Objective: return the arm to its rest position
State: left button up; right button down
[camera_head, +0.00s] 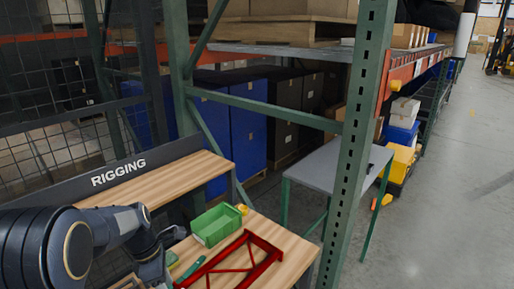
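My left arm (95,235) comes in from the lower left. It reaches over the near part of a wooden workbench (290,242) and bends down toward the bottom edge. Its fingers do not show, so I cannot see whether they hold anything. My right arm and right gripper are not in view. A green open bin (216,225) stands on the bench just right of my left arm. A red metal frame (240,262) lies in front of the bin.
A small yellow item (242,209) is beside the bin, and a green tool (190,268) lies near my arm. A green rack post (357,140) rises right of the bench. A grey table (325,170) stands behind. The floor (440,220) at right is clear.

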pick_arm(q)
jog(key=s+d+r+m+t, duration=0.1)
jog(key=s+r+m+t, duration=0.2)
jog(key=s+m, duration=0.7)
jog(key=s+d+r+m+t+h+b, duration=0.1)
jog(key=s+d+r+m+t, duration=0.1)
jog(key=s+m, duration=0.8)
jog(key=shift+s+r+t, duration=0.8)
jog(key=shift+s+r, duration=0.3)
jog(key=shift+r, duration=0.3)
